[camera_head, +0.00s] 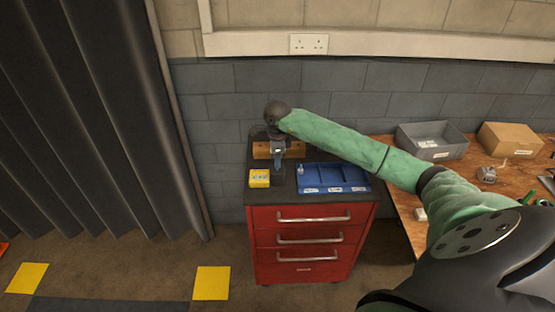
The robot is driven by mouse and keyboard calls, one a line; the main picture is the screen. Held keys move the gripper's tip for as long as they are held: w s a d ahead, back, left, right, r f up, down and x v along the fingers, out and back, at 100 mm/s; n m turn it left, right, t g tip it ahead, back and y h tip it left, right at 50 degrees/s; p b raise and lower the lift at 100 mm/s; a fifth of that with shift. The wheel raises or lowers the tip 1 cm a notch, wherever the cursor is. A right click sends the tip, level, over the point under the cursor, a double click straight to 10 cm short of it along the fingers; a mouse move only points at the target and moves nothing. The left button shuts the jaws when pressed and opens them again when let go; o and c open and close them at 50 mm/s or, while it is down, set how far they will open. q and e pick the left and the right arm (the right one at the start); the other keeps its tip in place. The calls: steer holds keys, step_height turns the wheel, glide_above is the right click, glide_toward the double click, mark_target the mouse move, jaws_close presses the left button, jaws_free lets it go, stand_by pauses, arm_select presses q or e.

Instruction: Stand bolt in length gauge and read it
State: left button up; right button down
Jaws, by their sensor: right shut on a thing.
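My right gripper (278,160) points down over the top of the red drawer cabinet, in front of a wooden block (296,149). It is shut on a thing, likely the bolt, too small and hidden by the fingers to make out. The wooden block stands at the back of the cabinet top and may be the length gauge; I see no readable scale on it. The gripper hides its middle, and I cannot tell whether the held thing touches it. My left gripper is not in view.
The red cabinet (310,246) also bears a yellow box (259,178) and a blue compartment tray (343,187), with a small pale item at its left. A wooden bench (405,208) at right holds a grey bin (432,142) and a cardboard box (510,139). A dark curtain (90,110) hangs left.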

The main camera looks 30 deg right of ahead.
steer(key=shift+f+b, duration=0.65)
steer(key=shift+f, duration=0.2)
steer(key=c, duration=1.2)
jaws_free()
steer(key=shift+c, duration=0.2)
steer(key=shift+r+b, duration=0.35)
steer(key=shift+r, duration=0.2)
step_height(320, 180, up, 7)
steer(key=shift+f+b, duration=0.15)
steer(key=shift+b, duration=0.95)
